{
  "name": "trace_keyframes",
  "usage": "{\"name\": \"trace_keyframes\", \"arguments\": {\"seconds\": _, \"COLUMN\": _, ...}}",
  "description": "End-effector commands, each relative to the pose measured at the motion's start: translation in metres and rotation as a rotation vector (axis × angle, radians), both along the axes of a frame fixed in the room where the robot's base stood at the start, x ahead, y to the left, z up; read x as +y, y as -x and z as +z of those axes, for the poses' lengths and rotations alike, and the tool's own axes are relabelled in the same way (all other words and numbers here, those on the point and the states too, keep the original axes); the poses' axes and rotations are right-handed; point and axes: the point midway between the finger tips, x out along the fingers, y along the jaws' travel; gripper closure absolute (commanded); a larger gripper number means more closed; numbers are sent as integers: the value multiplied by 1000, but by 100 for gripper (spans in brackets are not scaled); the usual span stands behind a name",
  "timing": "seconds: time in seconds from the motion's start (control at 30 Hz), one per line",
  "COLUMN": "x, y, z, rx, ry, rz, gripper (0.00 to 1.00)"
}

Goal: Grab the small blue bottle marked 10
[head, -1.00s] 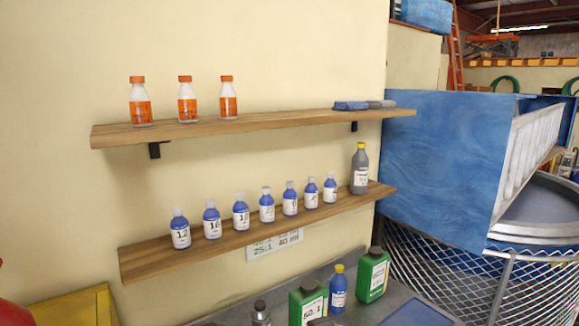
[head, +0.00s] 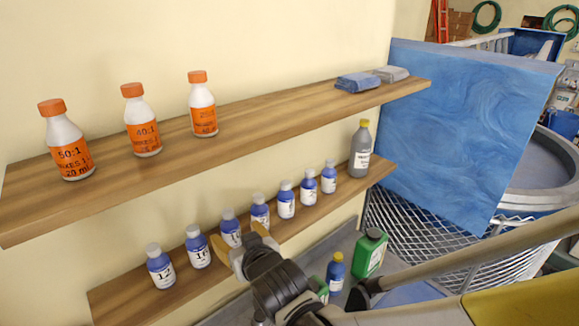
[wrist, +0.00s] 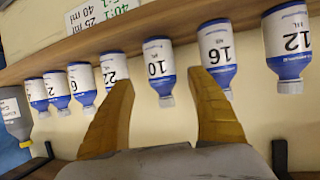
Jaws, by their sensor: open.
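The small blue bottle marked 10 (head: 231,224) stands on the lower shelf, third from the left, with a white label and pale cap. In the wrist view, which is upside down, this bottle (wrist: 158,62) shows between my two fingers. My gripper (head: 246,243) is open and empty in front of the shelf, its tan fingers overlapping the lower part of the bottle in the head view. In the wrist view my gripper (wrist: 161,80) has one finger near the bottle marked 22 (wrist: 114,67) and the other near the bottle marked 16 (wrist: 217,55). I cannot tell the remaining distance.
The bottle marked 12 (head: 160,267) is at the left end. More blue bottles and a grey yellow-capped bottle (head: 360,148) stand to the right. The upper shelf (head: 100,190) holds orange-labelled bottles. Green bottles (head: 371,252) and a blue bottle (head: 336,274) stand below.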

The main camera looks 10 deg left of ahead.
Motion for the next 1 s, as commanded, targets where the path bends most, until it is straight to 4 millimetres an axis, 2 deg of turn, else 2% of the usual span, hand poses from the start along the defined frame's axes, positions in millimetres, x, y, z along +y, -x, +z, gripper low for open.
{"name": "trace_keyframes", "arguments": {"seconds": 0.43, "x": 30, "y": -33, "z": -20, "rx": 1, "ry": 0, "rz": -1, "gripper": 34}}
{"name": "trace_keyframes", "arguments": {"seconds": 0.73, "x": 33, "y": -36, "z": -23, "rx": 1, "ry": 0, "rz": -1, "gripper": 34}}
{"name": "trace_keyframes", "arguments": {"seconds": 0.77, "x": 33, "y": -36, "z": -23, "rx": 1, "ry": 0, "rz": -1, "gripper": 38}}
{"name": "trace_keyframes", "arguments": {"seconds": 0.93, "x": 33, "y": -36, "z": -23, "rx": 1, "ry": 1, "rz": -1, "gripper": 90}}
{"name": "trace_keyframes", "arguments": {"seconds": 1.0, "x": 33, "y": -36, "z": -23, "rx": 1, "ry": 1, "rz": -1, "gripper": 93}}
